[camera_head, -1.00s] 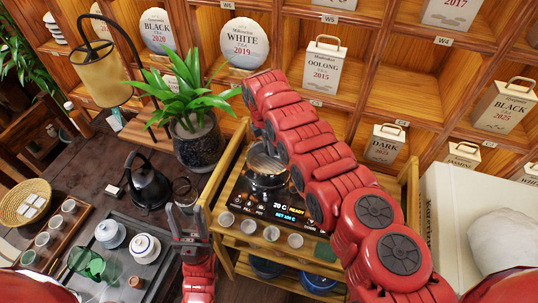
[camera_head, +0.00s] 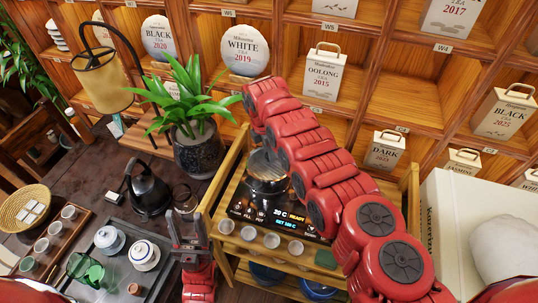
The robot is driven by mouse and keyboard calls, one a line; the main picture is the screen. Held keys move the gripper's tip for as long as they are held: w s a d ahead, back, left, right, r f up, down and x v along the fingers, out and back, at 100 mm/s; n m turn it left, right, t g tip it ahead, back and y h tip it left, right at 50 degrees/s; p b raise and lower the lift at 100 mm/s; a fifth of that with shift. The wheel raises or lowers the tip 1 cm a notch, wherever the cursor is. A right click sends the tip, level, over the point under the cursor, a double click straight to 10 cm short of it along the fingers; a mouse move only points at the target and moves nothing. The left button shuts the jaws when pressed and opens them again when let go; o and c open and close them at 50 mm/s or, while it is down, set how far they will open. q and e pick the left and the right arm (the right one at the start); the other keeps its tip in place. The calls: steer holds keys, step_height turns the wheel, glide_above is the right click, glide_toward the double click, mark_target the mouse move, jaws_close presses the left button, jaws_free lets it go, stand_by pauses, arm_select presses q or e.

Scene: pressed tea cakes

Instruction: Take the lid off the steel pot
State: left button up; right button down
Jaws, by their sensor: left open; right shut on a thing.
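The steel pot (camera_head: 268,185) stands on the dark hot plate on the wooden stand in the middle of the view. Its shiny lid (camera_head: 264,165) shows at the top of the pot; I cannot tell whether they touch. My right arm reaches over from the right, and its gripper (camera_head: 257,137) is mostly hidden by the red arm links just above the lid. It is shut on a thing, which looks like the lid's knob. My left gripper (camera_head: 188,229) is open and empty, pointing up, left of the stand and apart from the pot.
Several small cups (camera_head: 249,233) line the stand's front edge. A black kettle (camera_head: 149,190) and a tea tray (camera_head: 150,278) with lidded bowls are on the dark table at left. A potted plant (camera_head: 199,155) stands behind the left gripper. Shelves with tea boxes (camera_head: 322,75) close off the back.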

steer(key=shift+r+b, duration=0.45)
steer(key=shift+r, duration=0.4)
steer(key=shift+w+r+b, duration=0.1)
steer(key=shift+r+b, duration=0.4)
steer(key=shift+r, duration=0.1)
steer(key=s+a+r+b, duration=0.1)
steer(key=s+a+b, duration=0.5)
steer(key=a, duration=0.8)
steer(key=shift+s+r, duration=0.4)
steer(key=shift+s, duration=0.6)
